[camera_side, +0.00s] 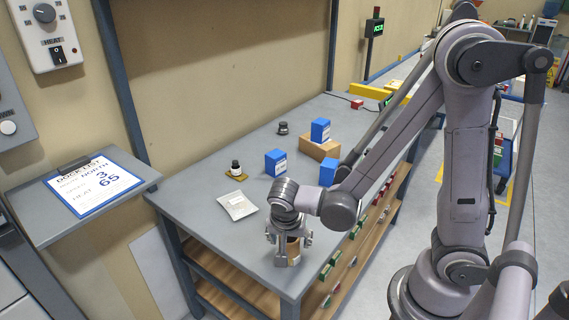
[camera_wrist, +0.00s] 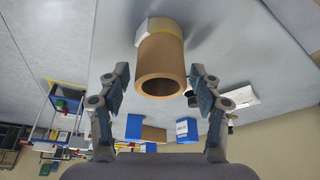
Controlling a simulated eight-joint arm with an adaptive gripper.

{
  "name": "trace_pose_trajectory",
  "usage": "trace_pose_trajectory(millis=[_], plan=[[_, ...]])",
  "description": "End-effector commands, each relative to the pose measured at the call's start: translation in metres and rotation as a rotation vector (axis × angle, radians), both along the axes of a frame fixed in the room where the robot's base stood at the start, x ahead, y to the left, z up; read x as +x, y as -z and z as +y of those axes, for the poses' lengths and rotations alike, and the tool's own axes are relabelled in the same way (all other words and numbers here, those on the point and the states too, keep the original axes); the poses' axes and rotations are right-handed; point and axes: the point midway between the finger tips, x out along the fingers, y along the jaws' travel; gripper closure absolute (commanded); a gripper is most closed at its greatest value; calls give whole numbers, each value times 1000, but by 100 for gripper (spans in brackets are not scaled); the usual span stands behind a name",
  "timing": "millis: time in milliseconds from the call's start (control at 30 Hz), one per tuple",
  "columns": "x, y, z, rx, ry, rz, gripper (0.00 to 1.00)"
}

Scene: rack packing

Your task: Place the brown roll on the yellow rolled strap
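The brown roll (camera_side: 293,252) stands on the near end of the grey bench in the side view, partly hidden by my gripper (camera_side: 288,238). In the wrist view the brown roll (camera_wrist: 160,58) is a hollow tube with a pale band at its far end. The two fingers of my gripper (camera_wrist: 159,76) are spread on either side of it, with gaps showing, so it is open. I cannot clearly make out a yellow rolled strap; a small dark round item (camera_side: 283,128) lies toward the back of the bench.
Blue boxes (camera_side: 275,162) and a brown box (camera_side: 319,147) stand farther back. The bench's front edge is close to the roll.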

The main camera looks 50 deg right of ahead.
Motion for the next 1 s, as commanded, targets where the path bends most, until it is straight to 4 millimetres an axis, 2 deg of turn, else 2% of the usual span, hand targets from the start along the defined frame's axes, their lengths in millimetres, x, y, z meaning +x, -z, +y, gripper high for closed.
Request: trace_pose_trajectory(millis=[300,467,1000], plan=[[0,-1,0,0,0,0,30],[-1,-8,2,0,-1,0,30],[-12,-68,24,0,-1,0,30]])
